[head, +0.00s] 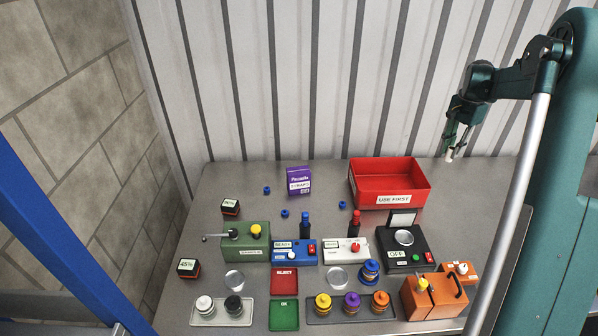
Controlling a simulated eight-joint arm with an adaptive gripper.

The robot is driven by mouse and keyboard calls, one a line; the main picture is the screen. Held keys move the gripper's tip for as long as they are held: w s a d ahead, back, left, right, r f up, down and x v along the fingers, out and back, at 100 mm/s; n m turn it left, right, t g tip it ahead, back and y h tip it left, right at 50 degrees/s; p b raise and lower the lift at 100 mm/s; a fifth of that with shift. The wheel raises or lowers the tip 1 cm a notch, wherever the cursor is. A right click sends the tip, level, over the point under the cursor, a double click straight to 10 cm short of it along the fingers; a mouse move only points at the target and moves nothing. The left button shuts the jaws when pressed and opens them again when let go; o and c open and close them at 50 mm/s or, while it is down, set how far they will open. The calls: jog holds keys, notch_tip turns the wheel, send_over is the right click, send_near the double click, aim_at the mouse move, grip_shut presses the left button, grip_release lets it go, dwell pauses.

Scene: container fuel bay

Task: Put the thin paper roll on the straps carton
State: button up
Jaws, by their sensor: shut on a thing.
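The straps carton (298,174) is a small purple box with a white label, upright near the back of the grey table. My gripper (457,140) is high at the upper right, in front of the corrugated wall, well to the right of the carton and above the table. It is shut on a small, thin whitish piece, seemingly the thin paper roll (449,155), whose lower end shows below the fingers. The rest of it is hidden by the fingers, and details are too small to tell.
A red "USE FIRST" bin (379,204) stands right of the carton. Small blue rings (284,213) lie around the carton's base. Bottles (305,225), switch boxes (294,252) and an orange can (432,299) fill the front. The back left of the table is mostly clear.

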notch_tip(320, 180, up, 5)
jog(key=w+a, duration=0.4)
jog(key=a, duration=1)
jog(key=w+a, duration=0.5)
jog(key=a, duration=0.9)
jog(key=s+a+p, duration=0.1)
jog(key=a+p, duration=0.1)
jog(key=a, duration=2.8)
notch_tip(320, 180, down, 5)
jog(key=shift+f, duration=3.1)
jog(key=shift+f, duration=0.1)
